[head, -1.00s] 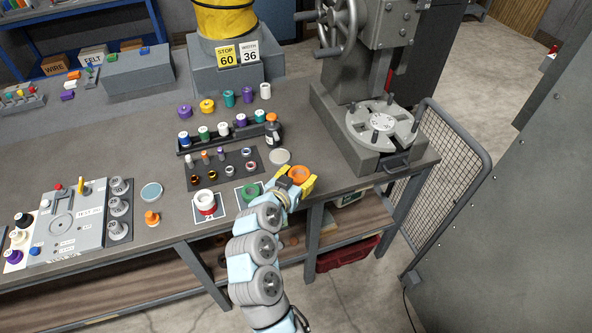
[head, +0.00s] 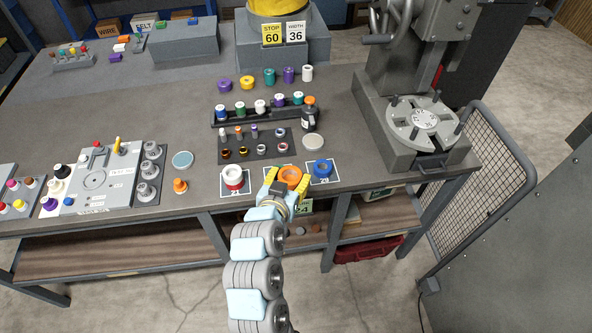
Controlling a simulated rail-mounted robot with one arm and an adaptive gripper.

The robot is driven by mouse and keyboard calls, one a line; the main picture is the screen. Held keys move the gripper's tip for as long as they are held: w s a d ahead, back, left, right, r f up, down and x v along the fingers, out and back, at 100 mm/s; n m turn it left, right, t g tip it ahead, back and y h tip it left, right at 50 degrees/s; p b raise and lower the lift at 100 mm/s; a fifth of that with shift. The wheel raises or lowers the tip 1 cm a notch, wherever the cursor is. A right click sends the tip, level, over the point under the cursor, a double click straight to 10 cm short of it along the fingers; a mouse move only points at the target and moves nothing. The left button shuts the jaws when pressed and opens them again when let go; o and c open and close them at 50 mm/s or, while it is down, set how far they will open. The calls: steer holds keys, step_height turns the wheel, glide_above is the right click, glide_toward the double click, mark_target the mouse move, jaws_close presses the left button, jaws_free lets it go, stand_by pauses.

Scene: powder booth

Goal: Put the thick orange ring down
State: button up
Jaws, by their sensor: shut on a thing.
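My gripper (head: 287,181) has yellow fingertips, one on each side of the thick orange ring (head: 291,176), and is shut on it. The ring's open top faces up. It appears over the middle of a row of cards at the table's front edge, and it and my fingers hide most of the middle card. I cannot tell whether the ring touches anything below. A white and red ring (head: 232,176) stands on the card to the left. A blue ring (head: 321,168) stands on the card to the right, close beside my right fingertip.
Behind the cards are a dark tray (head: 254,146) of small rings, a rack (head: 263,111) of spools, a dark bottle (head: 309,119) and a pale disc (head: 313,142). A press (head: 420,125) stands at right. Bare tabletop (head: 360,180) lies right of the blue ring.

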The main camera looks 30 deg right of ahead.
steer(key=shift+w+a+r, duration=0.1)
steer(key=shift+w+a, duration=0.05)
steer(key=shift+a, duration=0.35)
steer(key=shift+w+n+t+y, duration=0.2)
steer(key=shift+n+t+y, duration=0.1)
steer(key=w+d+f, duration=0.2)
steer(key=w+f, duration=0.2)
steer(key=w, duration=0.4)
glide_above(278, 166)
steer(key=s, duration=0.2)
steer(key=shift+s+a+f, duration=0.1)
steer(key=shift+a+f, duration=0.1)
steer(key=shift+f, duration=1.25)
steer(key=shift+a+f, duration=0.15)
steer(key=shift+f, duration=1.25)
steer(key=shift+f+b, duration=0.3)
steer(key=shift+f, duration=1.3)
steer(key=shift+f+b, duration=0.5)
steer(key=shift+b, duration=0.25)
